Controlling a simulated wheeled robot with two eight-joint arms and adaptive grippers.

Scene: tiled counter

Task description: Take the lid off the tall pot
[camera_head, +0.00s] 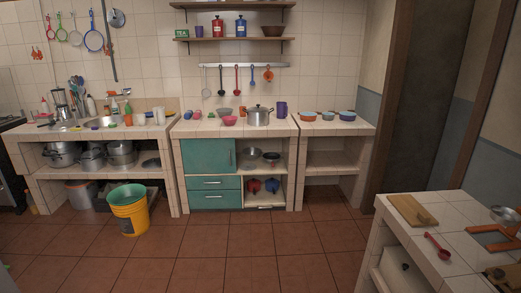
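A tall silver pot (258,117) stands on the tiled counter (290,128) against the far wall, a little right of the middle of the view. Its lid (258,109) sits on top of it, with a small knob in the middle. The pot is far from me across the floor. Neither of my grippers shows in the head view.
A purple cup (281,107) stands right behind the pot, with pink (229,121) and grey bowls to its left. A yellow bucket (128,215) stands on the floor at the left. A tiled counter (465,240) fills the near right. The middle floor is clear.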

